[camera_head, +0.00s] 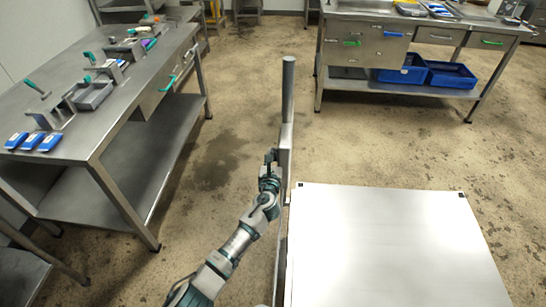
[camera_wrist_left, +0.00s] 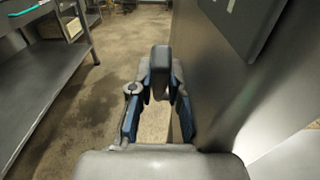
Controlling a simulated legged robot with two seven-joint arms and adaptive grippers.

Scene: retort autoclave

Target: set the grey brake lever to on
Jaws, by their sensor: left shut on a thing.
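The grey brake lever (camera_wrist_left: 161,60) shows in the left wrist view as a dark grey, blocky end between the fingertips. My left gripper (camera_wrist_left: 162,88) is shut on it. In the head view my left gripper (camera_head: 269,168) is at the left side of an upright grey metal frame (camera_head: 285,155), near its middle. The lever is mostly hidden there by the fingers, so I cannot tell its setting. My right gripper is in neither view.
A large pale flat panel (camera_head: 390,245) lies right of the frame. A steel table (camera_head: 110,130) with tools and blue packs stands at the left. Another steel bench (camera_head: 345,87) with blue bins (camera_head: 450,76) stands at the back right. Open stained floor lies between them.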

